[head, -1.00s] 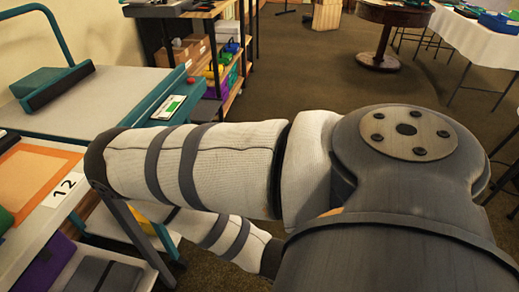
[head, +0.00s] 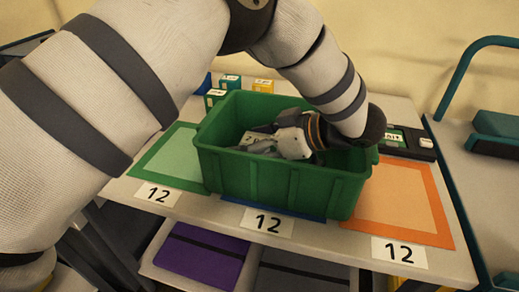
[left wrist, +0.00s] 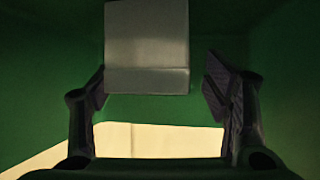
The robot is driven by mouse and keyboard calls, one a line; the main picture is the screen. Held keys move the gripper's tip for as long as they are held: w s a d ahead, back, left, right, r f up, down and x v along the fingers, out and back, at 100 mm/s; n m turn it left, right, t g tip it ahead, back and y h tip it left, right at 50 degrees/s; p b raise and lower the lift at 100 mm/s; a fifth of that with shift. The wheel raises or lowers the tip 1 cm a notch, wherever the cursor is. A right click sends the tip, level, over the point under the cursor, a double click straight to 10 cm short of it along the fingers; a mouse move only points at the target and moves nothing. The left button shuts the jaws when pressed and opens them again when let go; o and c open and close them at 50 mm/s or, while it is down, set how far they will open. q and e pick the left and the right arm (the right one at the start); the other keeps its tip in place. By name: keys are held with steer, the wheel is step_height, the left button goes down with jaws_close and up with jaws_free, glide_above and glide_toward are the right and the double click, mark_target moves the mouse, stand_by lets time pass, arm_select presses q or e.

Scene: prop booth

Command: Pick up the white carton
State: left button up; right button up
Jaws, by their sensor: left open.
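My left gripper (head: 262,146) reaches down inside the green crate (head: 275,180), which stands on the table. In the left wrist view the two fingers of my left gripper (left wrist: 158,88) are apart. A pale grey-white box (left wrist: 147,48), seemingly the white carton, shows at the upper middle, between and beyond the fingers and nearer the left one. Contact with the left finger cannot be told. Green crate walls surround it. In the head view I cannot make out the carton clearly; the gripper and crate wall hide much of the inside. My right gripper is not in view.
A green mat (head: 172,160) lies left of the crate and an orange mat (head: 408,200) right of it. Small boxes (head: 228,82) stand behind the crate. A dark device (head: 406,142) lies at the back right. A teal-railed cart (head: 490,160) adjoins the table's right side.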

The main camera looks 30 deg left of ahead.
arm_select(q)
steer(key=x, duration=0.3)
steer(key=c, duration=1.4)
steer(key=shift+o, duration=0.2)
